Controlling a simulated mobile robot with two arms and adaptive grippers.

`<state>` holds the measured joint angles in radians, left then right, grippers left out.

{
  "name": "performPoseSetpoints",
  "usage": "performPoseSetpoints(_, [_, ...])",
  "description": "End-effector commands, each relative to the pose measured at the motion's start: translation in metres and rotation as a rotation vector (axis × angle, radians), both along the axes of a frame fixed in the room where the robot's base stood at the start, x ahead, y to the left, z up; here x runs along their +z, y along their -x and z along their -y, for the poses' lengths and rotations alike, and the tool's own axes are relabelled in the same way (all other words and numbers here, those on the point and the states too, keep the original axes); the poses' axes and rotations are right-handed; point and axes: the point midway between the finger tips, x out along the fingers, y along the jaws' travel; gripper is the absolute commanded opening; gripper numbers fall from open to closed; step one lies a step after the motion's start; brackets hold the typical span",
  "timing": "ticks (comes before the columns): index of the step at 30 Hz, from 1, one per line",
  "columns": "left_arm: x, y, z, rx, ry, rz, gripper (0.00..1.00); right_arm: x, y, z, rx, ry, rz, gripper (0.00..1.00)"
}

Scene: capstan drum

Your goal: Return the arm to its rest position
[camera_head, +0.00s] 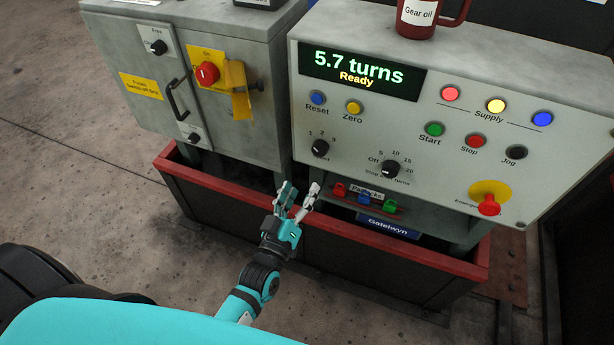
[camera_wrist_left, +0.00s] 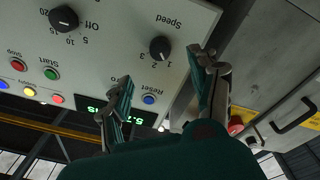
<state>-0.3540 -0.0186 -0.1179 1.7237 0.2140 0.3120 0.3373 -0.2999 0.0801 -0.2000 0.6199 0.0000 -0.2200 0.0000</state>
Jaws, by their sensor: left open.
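My left arm comes in at the bottom of the head view, and its left gripper (camera_head: 300,194) is open and empty in front of the red-edged base, below the control console (camera_head: 465,90). In the left wrist view the two fingers (camera_wrist_left: 165,90) stand apart with nothing between them, and the console face shows upside down beyond them. The speed knob (camera_wrist_left: 160,48) and the blue Reset button (camera_wrist_left: 149,99) show between the fingers there. The console display (camera_head: 360,72) reads "5.7 turns" and "Ready". My right gripper does not show.
A grey cabinet (camera_head: 225,115) with a red switch (camera_head: 207,73) and yellow tag stands left of the console. Red, blue and green padlocks (camera_head: 364,197) hang below the console. A red emergency stop (camera_head: 489,205) is at right. A gear oil mug (camera_head: 432,18) stands on top. Floor at left is clear.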

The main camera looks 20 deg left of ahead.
Motion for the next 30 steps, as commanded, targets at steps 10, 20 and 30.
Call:
performPoseSetpoints(10, [-0.001, 0.008, 0.0, 0.001, 0.0, 0.001, 0.61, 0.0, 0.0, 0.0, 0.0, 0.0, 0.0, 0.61])
performPoseSetpoints(20, [-0.002, 0.008, 0.0, 0.0, -0.001, -0.002, 0.61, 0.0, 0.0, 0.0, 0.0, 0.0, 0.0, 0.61])
performPoseSetpoints(30, [-0.157, 0.046, 0.014, -0.099, -0.193, -0.387, 0.61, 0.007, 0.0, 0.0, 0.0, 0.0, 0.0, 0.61])
